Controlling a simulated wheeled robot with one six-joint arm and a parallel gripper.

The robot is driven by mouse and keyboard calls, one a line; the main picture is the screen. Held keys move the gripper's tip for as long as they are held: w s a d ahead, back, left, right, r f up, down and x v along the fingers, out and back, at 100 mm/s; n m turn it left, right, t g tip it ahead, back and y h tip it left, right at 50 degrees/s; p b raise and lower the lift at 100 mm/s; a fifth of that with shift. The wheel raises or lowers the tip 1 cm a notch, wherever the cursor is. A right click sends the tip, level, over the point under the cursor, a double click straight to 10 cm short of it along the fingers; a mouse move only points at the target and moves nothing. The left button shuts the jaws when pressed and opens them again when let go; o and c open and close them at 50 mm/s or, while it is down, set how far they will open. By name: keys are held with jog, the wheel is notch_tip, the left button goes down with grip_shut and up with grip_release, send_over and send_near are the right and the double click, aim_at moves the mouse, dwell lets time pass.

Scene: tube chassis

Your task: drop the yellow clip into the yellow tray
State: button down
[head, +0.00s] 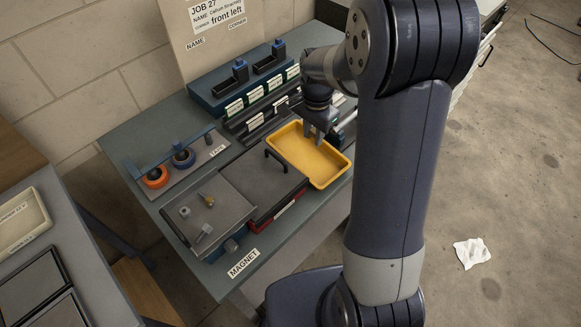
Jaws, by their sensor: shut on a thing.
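The yellow tray (335,171) lies on the right part of the green-grey bench, its inside looking empty. My gripper (317,139) points down over the back part of the tray, with its fingertips seen against the yellow floor. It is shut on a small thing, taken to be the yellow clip. The clip itself cannot be made out between the fingers, yellow against yellow. My arm passes in front of the bench's right side and hides part of it.
Left of the tray are a dark lidded box (262,180) with a black handle and a grey tray (190,222) holding small metal parts. Tape rolls (155,177) sit at the left. A labelled rack (245,95) stands behind. A white paper (472,253) lies on the floor.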

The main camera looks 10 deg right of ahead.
aim_at(312, 158)
jog(key=shift+d+f+b, duration=0.1)
jog(key=shift+f+b, duration=1.95)
jog(key=shift+f, duration=0.95)
jog(key=c, duration=1.1)
grip_release()
jog(key=shift+w+r, duration=0.1)
notch_tip(312, 158, up, 11)
jog(key=shift+f, duration=0.15)
jog(key=shift+f, duration=0.1)
